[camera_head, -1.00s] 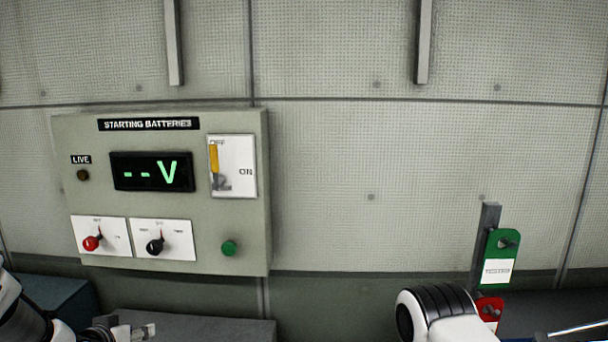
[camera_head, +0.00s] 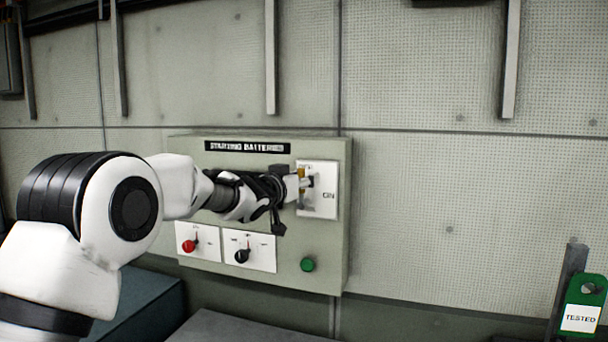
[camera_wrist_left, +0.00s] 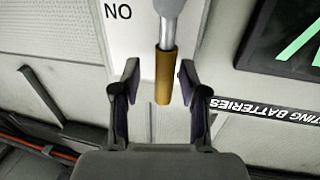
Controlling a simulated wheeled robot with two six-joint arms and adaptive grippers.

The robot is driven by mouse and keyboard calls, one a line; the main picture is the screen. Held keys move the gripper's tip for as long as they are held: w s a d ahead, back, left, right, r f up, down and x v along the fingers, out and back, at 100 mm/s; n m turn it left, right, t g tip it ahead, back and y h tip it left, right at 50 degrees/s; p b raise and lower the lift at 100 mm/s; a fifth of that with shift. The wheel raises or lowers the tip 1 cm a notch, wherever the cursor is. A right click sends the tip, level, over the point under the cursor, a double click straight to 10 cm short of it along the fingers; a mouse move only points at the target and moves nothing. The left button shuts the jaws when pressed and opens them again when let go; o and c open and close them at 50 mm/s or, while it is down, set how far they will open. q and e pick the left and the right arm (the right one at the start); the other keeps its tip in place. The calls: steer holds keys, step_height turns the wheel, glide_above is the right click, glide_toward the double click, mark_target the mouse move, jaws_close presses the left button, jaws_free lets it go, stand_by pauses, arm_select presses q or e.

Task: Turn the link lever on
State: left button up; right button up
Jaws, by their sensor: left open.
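The link lever (camera_wrist_left: 166,75) has a yellow grip and a grey shaft. In the left wrist view its yellow end lies between the two fingers of my left gripper (camera_wrist_left: 158,88), which are open and apart from it on both sides. In the head view my left gripper (camera_head: 297,187) is at the white switch plate (camera_head: 325,200) marked ON, and partly covers the lever. The yellow grip (camera_head: 302,172) points up there, at the plate's left side. The plate also shows in the left wrist view (camera_wrist_left: 125,45). My right gripper is not in view.
The panel (camera_head: 342,230) labelled STARTING BATTERIES carries a red knob (camera_head: 189,246), a black knob (camera_head: 242,256) and a green button (camera_head: 307,264). My left arm hides its display in the head view. A green TESTED tag (camera_head: 582,300) hangs at lower right.

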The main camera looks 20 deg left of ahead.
arm_select(q)
steer(key=shift+w+a+f, duration=0.1)
steer(key=shift+a+f, duration=0.1)
jaws_close()
